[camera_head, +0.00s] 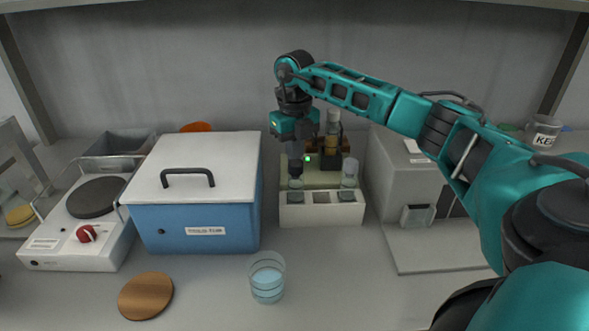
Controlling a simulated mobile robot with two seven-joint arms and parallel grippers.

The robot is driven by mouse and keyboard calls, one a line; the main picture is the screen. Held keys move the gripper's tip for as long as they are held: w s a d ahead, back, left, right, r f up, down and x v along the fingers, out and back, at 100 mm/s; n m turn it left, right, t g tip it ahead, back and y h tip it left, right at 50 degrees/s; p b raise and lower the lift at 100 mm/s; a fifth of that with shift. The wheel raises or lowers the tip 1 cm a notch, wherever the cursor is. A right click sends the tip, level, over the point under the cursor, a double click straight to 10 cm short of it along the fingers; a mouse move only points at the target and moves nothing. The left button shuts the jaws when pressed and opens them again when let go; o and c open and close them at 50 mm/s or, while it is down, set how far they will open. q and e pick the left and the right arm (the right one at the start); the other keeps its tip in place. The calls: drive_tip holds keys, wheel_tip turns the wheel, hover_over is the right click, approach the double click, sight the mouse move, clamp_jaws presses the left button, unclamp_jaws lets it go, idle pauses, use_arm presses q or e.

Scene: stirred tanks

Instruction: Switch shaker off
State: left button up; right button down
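A beige device with a lit green light (307,159), which looks like the shaker (322,177), stands at the back centre behind a white rack. My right arm reaches in from the right, and my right gripper (295,172) points down at the left part of this device, just left of the green light. The dark fingertips are small and overlap a vial behind the rack front, so I cannot tell whether they touch anything or are parted. Any switch on the device is too small or hidden to make out. My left gripper is not in view.
The white rack (320,214) holds glass vials, one (349,174) at its right. A blue box (197,230) with a white lid and a hotplate (75,247) with a red knob stand left. A glass of water (267,280) and a wooden disc (145,296) lie in front. A grey machine (402,180) stands right.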

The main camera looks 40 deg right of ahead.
drive_tip(key=shift+f+b, duration=0.45)
drive_tip(key=shift+f, duration=0.5)
idle(0.3)
drive_tip(key=shift+s, duration=0.1)
drive_tip(key=shift+r+p, duration=0.9)
drive_tip(key=shift+p, duration=0.1)
drive_tip(key=shift+r+p, duration=2.15)
drive_tip(key=shift+r, duration=0.5)
drive_tip(key=shift+f, duration=0.1)
